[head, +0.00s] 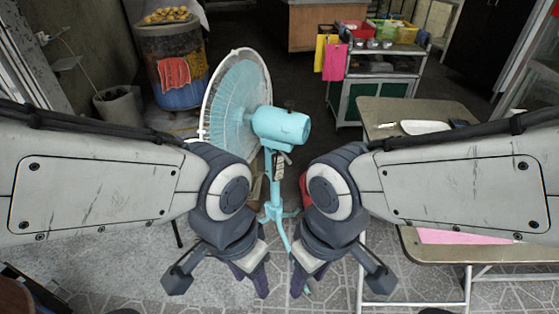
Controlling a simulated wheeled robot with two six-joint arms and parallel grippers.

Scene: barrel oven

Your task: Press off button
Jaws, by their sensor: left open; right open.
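A turquoise standing fan shows in the middle of the head view, with its round grille (237,97) facing left and its motor housing (282,126) to the right. A small pale panel (280,166) sits on its pole below the motor. An off button is too small to make out. My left gripper (254,286) is open and points down, left of the fan's pole in the picture. My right gripper (302,284) is open and points down, to the right of the pole. Both look empty and apart from the panel. My forearms hide part of the fan's surroundings.
A metal cart (378,75) with colored bins stands behind. Tables (425,108) fill the right side. Tiled floor is open in front.

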